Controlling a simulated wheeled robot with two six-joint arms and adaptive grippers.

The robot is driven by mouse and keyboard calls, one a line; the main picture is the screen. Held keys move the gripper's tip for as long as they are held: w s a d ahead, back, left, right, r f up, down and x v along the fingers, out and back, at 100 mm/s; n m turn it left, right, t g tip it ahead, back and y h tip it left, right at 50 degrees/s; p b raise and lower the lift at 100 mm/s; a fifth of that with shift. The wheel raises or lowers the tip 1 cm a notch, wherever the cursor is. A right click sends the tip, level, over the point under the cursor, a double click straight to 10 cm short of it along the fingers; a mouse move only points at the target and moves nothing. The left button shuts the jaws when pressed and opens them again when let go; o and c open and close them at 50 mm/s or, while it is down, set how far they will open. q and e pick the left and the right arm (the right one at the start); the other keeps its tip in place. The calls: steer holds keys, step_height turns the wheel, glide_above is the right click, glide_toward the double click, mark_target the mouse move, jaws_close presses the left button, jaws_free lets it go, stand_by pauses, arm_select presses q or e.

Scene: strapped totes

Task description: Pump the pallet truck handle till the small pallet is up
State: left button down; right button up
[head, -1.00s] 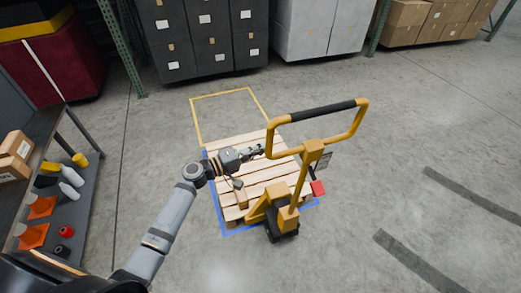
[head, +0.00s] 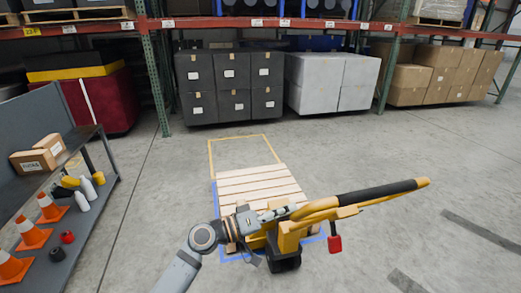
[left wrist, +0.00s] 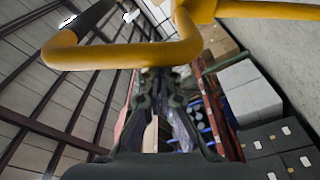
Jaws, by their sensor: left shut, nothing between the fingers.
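The yellow pallet truck (head: 287,238) stands at the near end of the small wooden pallet (head: 262,186), which lies within a blue floor outline. I cannot tell whether the pallet is off the floor. The truck's handle loop, with its black grip (head: 375,192), appears nearly edge-on and leans over to the right. My left gripper (head: 288,211) is shut and empty beside the handle's yellow frame. In the left wrist view the handle's yellow bar (left wrist: 120,55) crosses just beyond the shut fingers (left wrist: 165,80); contact is unclear. My right gripper is not in view.
A yellow floor outline (head: 240,138) lies behind the pallet. Dark boxes (head: 231,85), pale boxes (head: 333,80) and brown cartons (head: 430,80) stand under the racking. A shelf with cones (head: 48,207) stands at left.

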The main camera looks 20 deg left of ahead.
arm_select(q)
steer(key=s+d+f+m+b, duration=0.1)
steer(key=s+d+f+b, duration=0.2)
steer(key=s+f, duration=0.2)
steer(key=shift+d+m+b, duration=0.25)
steer(key=shift+m+b, duration=0.05)
steer(key=shift+b, duration=0.05)
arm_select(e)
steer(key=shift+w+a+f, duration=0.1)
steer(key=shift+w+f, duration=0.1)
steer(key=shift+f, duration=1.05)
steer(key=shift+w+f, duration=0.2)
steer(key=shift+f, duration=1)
arm_select(q)
steer(key=shift+r, duration=0.15)
